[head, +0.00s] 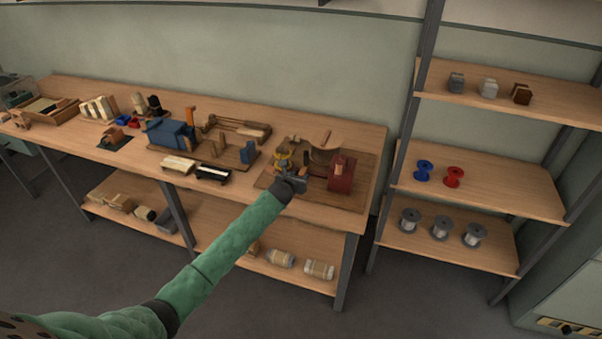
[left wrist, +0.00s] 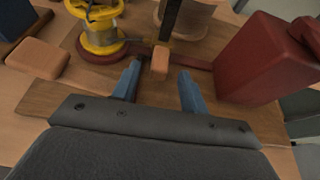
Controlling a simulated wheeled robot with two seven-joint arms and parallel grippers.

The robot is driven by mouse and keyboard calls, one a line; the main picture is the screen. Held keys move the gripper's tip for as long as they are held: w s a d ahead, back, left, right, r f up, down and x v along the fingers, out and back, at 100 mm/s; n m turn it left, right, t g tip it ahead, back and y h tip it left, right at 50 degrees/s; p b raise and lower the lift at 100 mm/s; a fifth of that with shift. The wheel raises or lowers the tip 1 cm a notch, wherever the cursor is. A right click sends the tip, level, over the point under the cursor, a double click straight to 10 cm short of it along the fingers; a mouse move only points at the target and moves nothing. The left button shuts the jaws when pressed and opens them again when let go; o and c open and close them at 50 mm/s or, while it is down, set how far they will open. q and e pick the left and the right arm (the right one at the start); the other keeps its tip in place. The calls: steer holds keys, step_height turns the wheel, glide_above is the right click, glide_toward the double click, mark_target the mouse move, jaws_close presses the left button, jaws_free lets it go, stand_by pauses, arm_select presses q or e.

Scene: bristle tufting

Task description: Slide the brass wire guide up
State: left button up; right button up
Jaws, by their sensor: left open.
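My left gripper (head: 293,181) reaches in low over the tufting machine's wooden base at the right end of the bench. In the left wrist view, its two blue fingers (left wrist: 160,76) are open, with nothing clamped between them. A small tan-orange block (left wrist: 160,58), which looks like the brass wire guide, sits low on a dark upright post (left wrist: 171,18). It lies just ahead of and between the fingertips; I cannot tell whether they touch it. In the head view the gripper hides the guide. My right gripper is not in view.
A yellow wire spool (left wrist: 102,32) stands left of the post, and a red housing (left wrist: 262,58) stands close on the right. A wooden round part (head: 325,143) is behind. A blue machine (head: 170,134) and loose blocks are farther left. Shelves with spools (head: 453,177) stand right.

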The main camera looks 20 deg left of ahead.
mark_target(301, 173)
arm_select(q)
steer(key=shift+x, duration=1.05)
steer(key=shift+p+x, duration=0.45)
steer(key=shift+x, duration=0.45)
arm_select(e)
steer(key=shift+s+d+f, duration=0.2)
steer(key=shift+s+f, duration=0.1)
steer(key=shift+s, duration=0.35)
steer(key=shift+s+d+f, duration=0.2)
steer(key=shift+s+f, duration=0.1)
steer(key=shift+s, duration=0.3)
arm_select(q)
steer(key=shift+c, duration=0.4)
jaws_close()
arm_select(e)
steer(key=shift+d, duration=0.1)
